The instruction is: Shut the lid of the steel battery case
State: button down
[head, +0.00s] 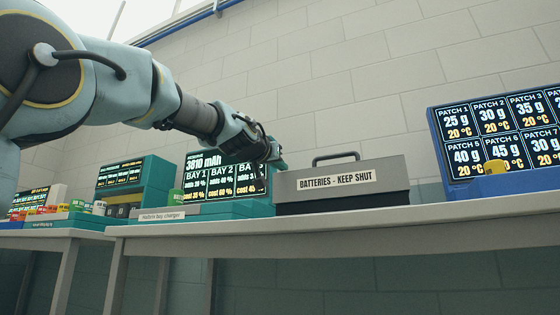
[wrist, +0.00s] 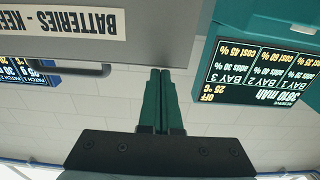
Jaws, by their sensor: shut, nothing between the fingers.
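The steel battery case (head: 300,208) stands on the bench right of centre in the head view. Its grey lid panel (head: 390,177) carries the label "BATTERIES - KEEP SHUT", with a dark handle (head: 335,157) at its top edge. I cannot tell from these views whether the lid is fully down. My gripper (head: 277,158) is at the lid's upper left corner. In the wrist view, which is upside down, my gripper's fingers (wrist: 160,72) are together and empty, with their tips close to the edge of the grey lid panel (wrist: 150,40). Contact is not clear.
A teal charger with a lit screen (head: 222,175) stands close on the left of the case. A blue patch display (head: 495,185) with a yellow item (head: 495,167) is at the right. The bench front edge (head: 330,222) is clear. Another bench (head: 50,234) stands left.

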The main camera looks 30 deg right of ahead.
jog(key=s+a+f+b, duration=0.3)
jog(key=s+a+b, duration=0.1)
jog(key=a, duration=0.3)
jog(key=shift+s+b, duration=0.4)
jog(key=shift+b, duration=0.3)
jog(key=shift+r, duration=0.1)
